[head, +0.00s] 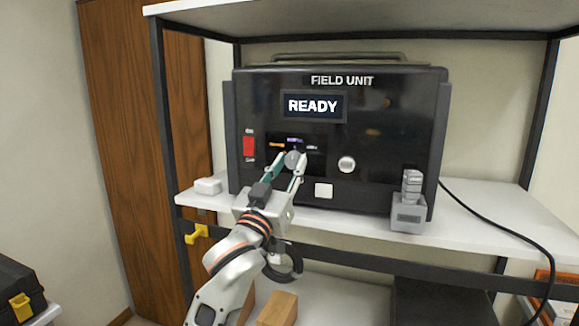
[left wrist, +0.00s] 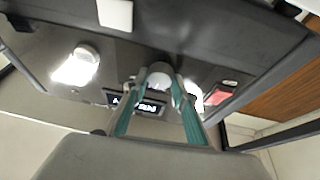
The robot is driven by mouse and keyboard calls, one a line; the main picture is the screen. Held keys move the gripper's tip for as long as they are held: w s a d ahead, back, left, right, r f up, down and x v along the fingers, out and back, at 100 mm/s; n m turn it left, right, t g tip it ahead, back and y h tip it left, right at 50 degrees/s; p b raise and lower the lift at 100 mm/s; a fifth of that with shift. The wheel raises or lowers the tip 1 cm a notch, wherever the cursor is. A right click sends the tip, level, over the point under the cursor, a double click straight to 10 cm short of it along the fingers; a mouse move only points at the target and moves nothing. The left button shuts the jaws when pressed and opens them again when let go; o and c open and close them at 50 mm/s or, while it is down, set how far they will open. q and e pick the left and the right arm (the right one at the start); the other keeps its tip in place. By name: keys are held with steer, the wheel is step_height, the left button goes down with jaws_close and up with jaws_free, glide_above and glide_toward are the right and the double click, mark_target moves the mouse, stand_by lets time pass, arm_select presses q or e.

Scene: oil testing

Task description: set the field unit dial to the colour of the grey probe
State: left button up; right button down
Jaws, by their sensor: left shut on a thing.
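The black field unit (head: 400,100) stands on the shelf, with "READY" on its display (head: 314,106). Its round grey dial (head: 294,158) is on the front panel, left of centre, with an orange mark on its left, a purple one above and a pale one on its right. My left gripper (head: 292,163) is shut on the dial from the front. In the left wrist view, its two teal fingers lie on either side of the dial (left wrist: 160,72). A grey stepped piece, seemingly the grey probe (head: 412,186), stands upright in a grey block. My right gripper is not in view.
A red switch (head: 249,147), a round pale knob (head: 346,164) and a white square button (head: 323,190) are near the dial. The grey block (head: 408,216) stands at the unit's right front. A small white box (head: 208,186) lies left. A black cable (head: 500,222) crosses the shelf.

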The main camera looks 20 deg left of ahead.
arm_select(q)
steer(key=m+h, duration=0.1)
steer(key=m, duration=0.3)
steer(key=m+g+h, duration=0.1)
steer(key=m+h, duration=0.1)
steer(key=m, duration=0.1)
steer(key=shift+a+r+m+g+h, duration=0.1)
steer(key=shift+a+m+g+h, duration=0.1)
steer(key=shift+m+g+h, duration=0.5)
steer(key=shift+m+g, duration=0.05)
steer(key=shift+m, duration=1)
steer(key=shift+m+g+h, duration=0.3)
steer(key=shift+m+g, duration=0.05)
steer(key=shift+m, duration=1)
steer(key=o, duration=1.1)
steer(key=v, duration=1.2)
steer(key=shift+a+r, duration=0.1)
